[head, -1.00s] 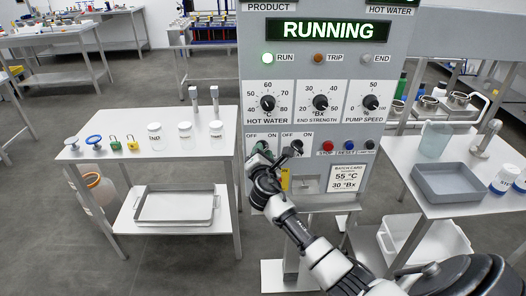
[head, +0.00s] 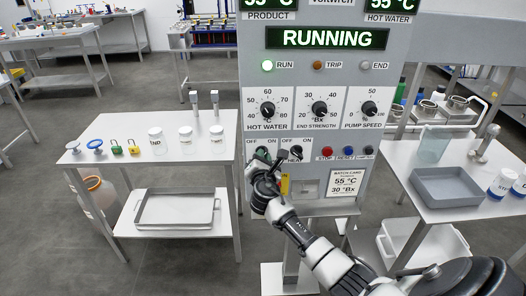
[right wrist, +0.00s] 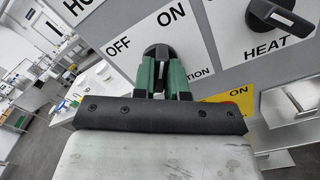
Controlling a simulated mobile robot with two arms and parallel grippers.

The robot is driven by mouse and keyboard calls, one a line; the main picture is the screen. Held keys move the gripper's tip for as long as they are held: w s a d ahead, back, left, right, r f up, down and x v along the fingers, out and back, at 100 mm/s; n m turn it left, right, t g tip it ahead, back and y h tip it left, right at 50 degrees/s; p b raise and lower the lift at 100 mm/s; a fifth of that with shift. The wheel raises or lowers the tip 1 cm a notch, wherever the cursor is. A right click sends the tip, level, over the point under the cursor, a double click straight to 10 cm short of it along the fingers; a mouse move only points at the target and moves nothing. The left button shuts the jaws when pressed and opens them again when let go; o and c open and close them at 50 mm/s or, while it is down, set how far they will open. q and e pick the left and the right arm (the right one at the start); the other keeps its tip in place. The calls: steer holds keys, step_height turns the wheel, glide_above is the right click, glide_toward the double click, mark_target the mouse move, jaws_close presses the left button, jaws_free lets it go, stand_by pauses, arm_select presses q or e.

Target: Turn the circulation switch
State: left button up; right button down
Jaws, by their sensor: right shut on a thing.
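The circulation switch (right wrist: 157,51) is a round black knob on the grey panel, with OFF and ON printed above it. Its CIRCULATION label is partly hidden by my fingers. My right gripper (right wrist: 162,72) has its green fingers on both sides of the knob's handle and is shut on it. In the head view my right gripper (head: 263,160) reaches the lower left of the panel and covers most of this switch. My left gripper is in neither view.
The HEAT switch (head: 297,152) is close on the right of my gripper, with red, blue and dark buttons beyond it. Tables stand left (head: 222,150) and right (head: 400,165) of the panel.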

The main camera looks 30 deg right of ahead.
stand_by(0.3)
steer(key=shift+n+p, duration=0.75)
steer(key=shift+n, duration=0.35)
